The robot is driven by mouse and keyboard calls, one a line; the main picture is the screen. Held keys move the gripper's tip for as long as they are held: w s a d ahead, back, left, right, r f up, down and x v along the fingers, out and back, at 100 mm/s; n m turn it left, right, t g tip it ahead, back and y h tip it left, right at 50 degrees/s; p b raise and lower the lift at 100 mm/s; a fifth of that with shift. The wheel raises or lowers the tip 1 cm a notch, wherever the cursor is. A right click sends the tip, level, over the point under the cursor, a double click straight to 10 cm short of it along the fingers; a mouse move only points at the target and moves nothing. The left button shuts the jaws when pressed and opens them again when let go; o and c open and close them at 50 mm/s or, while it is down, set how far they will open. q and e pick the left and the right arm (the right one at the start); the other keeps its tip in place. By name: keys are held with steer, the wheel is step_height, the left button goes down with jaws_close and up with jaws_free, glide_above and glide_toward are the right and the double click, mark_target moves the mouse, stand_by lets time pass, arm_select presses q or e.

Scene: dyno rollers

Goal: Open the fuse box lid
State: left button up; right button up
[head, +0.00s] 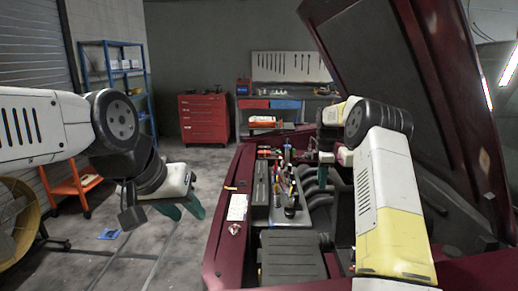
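The car's engine bay is open, under a raised dark red hood (420,90). A black box with a ridged top (293,258) lies at the near side of the bay, and a narrow dark box (261,184) lies further back at its left edge. I cannot tell which of these is the fuse box, and no lid stands raised on either. My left gripper (183,209), with teal fingers, hangs open and empty left of the car, apart from it. My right gripper (322,157) is over the far part of the bay; its fingers are too small and partly hidden to read.
Several small tools and bottles (287,190) stand in the bay beside curved dark pipes (318,185). A white paper (237,207) lies on the left fender. A red tool cabinet (204,118) and workbench stand behind. Floor left of the car is mostly clear; a yellow fan (18,222) stands far left.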

steer(key=s+a+r+m+t, duration=0.1)
steer(key=s+a+r+m, duration=0.25)
steer(key=s+r, duration=0.55)
steer(key=s+a+r+m+t, duration=0.2)
steer(key=s+r+m, duration=0.2)
steer(key=s+r, duration=0.45)
steer(key=s+a+m+t+y, duration=0.1)
steer(key=s+m, duration=0.3)
steer(key=s, duration=0.8)
steer(key=s+a+f+m+t+y, duration=0.1)
steer(key=s+a+m, duration=0.2)
steer(key=s, duration=1)
steer(key=shift+s+a+f+m, duration=0.2)
steer(key=shift+f+m, duration=0.05)
steer(key=shift+m, duration=0.8)
steer(key=shift+a, duration=0.1)
